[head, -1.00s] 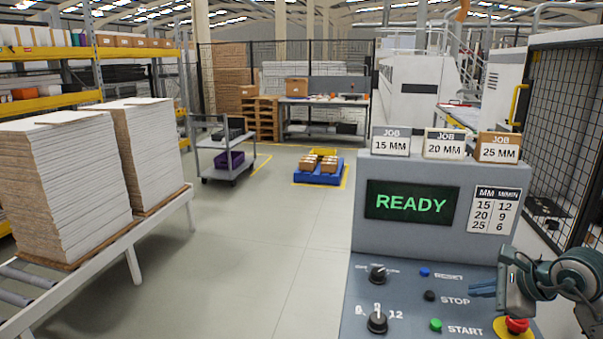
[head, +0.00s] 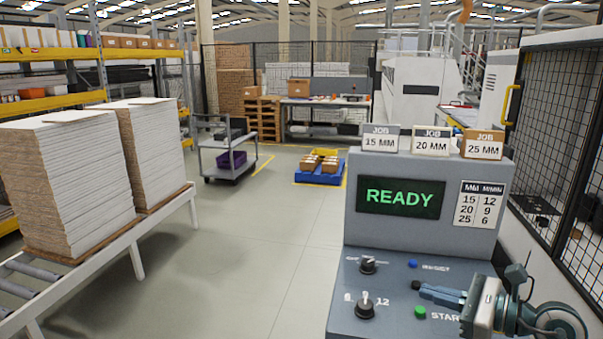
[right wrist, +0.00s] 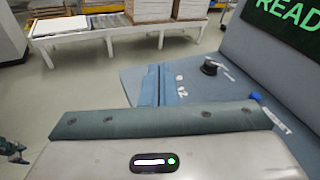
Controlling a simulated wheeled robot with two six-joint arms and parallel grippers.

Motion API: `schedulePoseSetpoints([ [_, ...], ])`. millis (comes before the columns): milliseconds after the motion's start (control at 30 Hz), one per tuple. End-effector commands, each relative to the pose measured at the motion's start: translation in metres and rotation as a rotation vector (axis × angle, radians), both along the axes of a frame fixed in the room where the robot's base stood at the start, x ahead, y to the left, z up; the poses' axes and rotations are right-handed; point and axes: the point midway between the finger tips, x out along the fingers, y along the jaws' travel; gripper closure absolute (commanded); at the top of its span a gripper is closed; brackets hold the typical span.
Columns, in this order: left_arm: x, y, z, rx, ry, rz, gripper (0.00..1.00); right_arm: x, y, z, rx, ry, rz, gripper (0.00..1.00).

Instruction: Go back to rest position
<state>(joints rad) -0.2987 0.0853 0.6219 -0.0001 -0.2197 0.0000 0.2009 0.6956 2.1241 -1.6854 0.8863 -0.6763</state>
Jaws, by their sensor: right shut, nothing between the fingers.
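My right gripper (head: 438,294) is above the right part of the sloped control panel (head: 388,312) in the head view, pointing left. Its blue fingers are shut together with nothing between them, and they show also in the right wrist view (right wrist: 158,85). It covers the stop label and part of the start label. The green start button (head: 420,312), the blue reset button (head: 413,264) and two black knobs (head: 367,264) show on the panel. The screen (head: 401,197) reads READY.
Job cards for 15, 20 and 25 mm (head: 431,141) stand on the console top. A wire fence (head: 553,130) is at the right. Board stacks (head: 65,185) sit on a roller conveyor at the left. A grey cart (head: 228,150) and a blue pallet (head: 318,176) stand beyond open floor.

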Motion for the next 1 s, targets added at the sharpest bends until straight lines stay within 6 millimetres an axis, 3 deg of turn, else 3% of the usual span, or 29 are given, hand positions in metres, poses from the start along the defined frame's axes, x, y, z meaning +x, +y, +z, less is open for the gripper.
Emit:
schedulePoseSetpoints([
  [100,-0.008,-0.003,-0.001,-0.004,0.01,0.001,0.18,-0.015,0.019,0.018,0.337,0.025,-0.007,1.0],
  [200,-0.008,-0.006,-0.001,-0.006,0.011,0.002,0.18,-0.025,0.018,0.036,0.68,0.073,-0.046,1.0],
  [333,-0.005,-0.007,-0.001,-0.007,0.008,0.003,0.18,-0.033,-0.006,0.043,1.126,0.171,-0.143,1.0],
  [433,-0.003,-0.007,-0.001,-0.007,0.005,0.003,0.18,-0.037,-0.034,0.03,1.459,0.266,-0.255,1.0],
  [567,-0.002,-0.007,-0.001,-0.007,0.003,0.002,0.18,-0.047,-0.072,-0.014,1.87,0.408,-0.455,1.0],
  [700,-0.002,-0.007,-0.001,-0.007,0.003,0.002,0.18,-0.073,-0.098,-0.088,2.266,0.573,-0.75,1.0],
  [800,-0.002,-0.006,-0.001,-0.007,0.002,0.002,0.18,-0.105,-0.101,-0.148,2.503,0.695,-1.015,1.0],
  [933,-0.002,-0.006,-0.001,-0.006,0.002,0.002,0.18,-0.153,-0.088,-0.209,2.696,0.821,-1.356,1.0],
  [967,-0.002,-0.006,-0.001,-0.006,0.002,0.002,0.18,-0.163,-0.084,-0.219,-2.643,-0.82,1.384,1.0],
  [1000,-0.002,-0.005,0.0,-0.006,0.002,0.002,0.18,-0.176,-0.078,-0.232,-2.549,-0.808,1.406,1.0],
])
